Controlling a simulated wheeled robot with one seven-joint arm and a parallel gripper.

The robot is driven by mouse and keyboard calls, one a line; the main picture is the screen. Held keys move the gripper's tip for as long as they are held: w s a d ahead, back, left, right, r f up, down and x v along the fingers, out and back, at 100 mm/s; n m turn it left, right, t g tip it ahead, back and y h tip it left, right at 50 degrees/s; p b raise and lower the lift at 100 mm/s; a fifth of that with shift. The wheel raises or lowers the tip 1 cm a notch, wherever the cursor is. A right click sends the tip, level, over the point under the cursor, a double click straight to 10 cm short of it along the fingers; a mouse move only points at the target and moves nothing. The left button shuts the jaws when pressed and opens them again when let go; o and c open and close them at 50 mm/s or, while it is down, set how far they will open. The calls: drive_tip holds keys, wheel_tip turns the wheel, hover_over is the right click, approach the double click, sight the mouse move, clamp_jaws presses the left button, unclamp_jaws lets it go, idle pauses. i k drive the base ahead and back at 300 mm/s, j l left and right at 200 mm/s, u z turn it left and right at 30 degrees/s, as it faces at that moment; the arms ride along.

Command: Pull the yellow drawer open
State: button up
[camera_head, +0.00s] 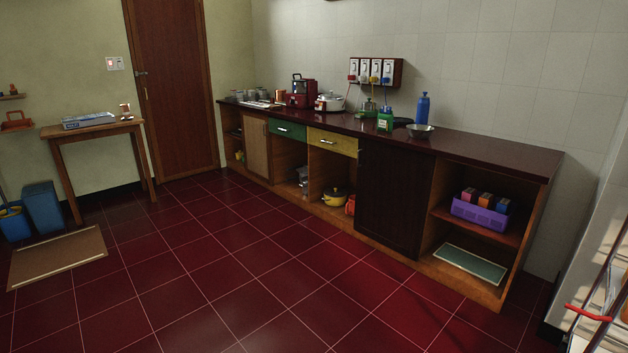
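The yellow drawer (333,143) is in the counter's front, just under the dark worktop, to the right of a green drawer (288,130). It looks shut, its front flush with the counter. A small light bar handle sits at the middle of its front. An open shelf space lies below it, and a dark cabinet door (390,200) is to its right. My gripper is not in this view.
The dark red worktop (480,152) holds bottles, a bowl (420,131) and small appliances. The tiled floor (240,260) before the counter is clear. A wooden table (95,130) and brown mat (58,258) are at left. A rack (597,300) stands at the right edge.

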sight(345, 144)
drive_tip(key=i, duration=3.35)
drive_tip(key=i+l+u, duration=0.15)
drive_tip(key=i, duration=0.7)
drive_tip(key=i+l, duration=0.1)
drive_tip(key=i, duration=0.7)
drive_tip(key=j+u, duration=0.05)
